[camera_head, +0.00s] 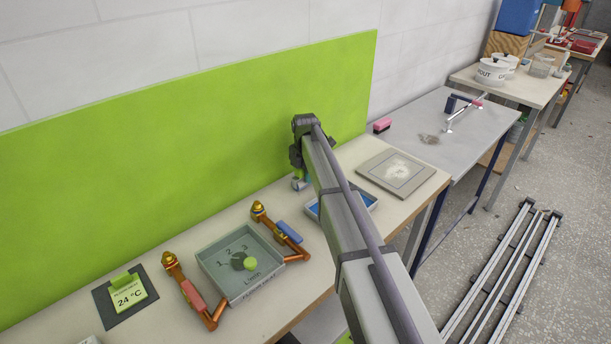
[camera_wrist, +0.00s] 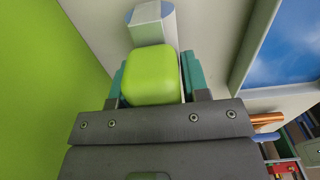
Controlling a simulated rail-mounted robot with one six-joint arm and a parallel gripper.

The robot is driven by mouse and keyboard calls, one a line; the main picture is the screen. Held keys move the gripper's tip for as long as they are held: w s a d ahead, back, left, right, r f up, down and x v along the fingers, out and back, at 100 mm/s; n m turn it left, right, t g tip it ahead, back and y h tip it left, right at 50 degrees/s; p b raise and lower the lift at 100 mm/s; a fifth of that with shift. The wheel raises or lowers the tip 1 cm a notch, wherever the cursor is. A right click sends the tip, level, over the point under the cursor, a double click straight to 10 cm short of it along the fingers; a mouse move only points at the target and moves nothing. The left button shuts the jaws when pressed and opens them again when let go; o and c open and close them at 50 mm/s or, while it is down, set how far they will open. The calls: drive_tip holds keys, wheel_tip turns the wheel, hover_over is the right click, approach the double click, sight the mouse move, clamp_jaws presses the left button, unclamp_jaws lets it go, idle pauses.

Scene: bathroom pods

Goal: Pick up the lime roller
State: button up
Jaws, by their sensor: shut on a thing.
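The lime roller (camera_wrist: 152,82) shows in the wrist view as a rounded lime block between the teal fingers of my gripper (camera_wrist: 154,72). My gripper is shut on it. A pale grey block (camera_wrist: 148,28) with a bluish rounded end lies right beyond the roller; I cannot tell whether they touch. In the head view my arm hides the roller and most of the gripper; a bit of teal finger shows low over the bench, beside a small grey piece (camera_head: 298,184).
A lime wall panel (camera_head: 200,150) stands close behind the gripper. A blue-bottomed tray (camera_head: 372,202) lies beside my arm. Copper pipes (camera_head: 190,295), a grey dial box (camera_head: 226,285) and a 24 °C display (camera_head: 128,294) occupy the bench's left. A grey square plate (camera_head: 425,178) lies right.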

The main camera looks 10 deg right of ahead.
drive_tip(key=c, duration=0.4)
wheel_tip(320, 180, up, 10)
drive_tip(key=p, duration=1)
drive_tip(key=shift+r, duration=0.2)
drive_tip(key=shift+f, duration=0.1)
drive_tip(key=shift+f, duration=0.1)
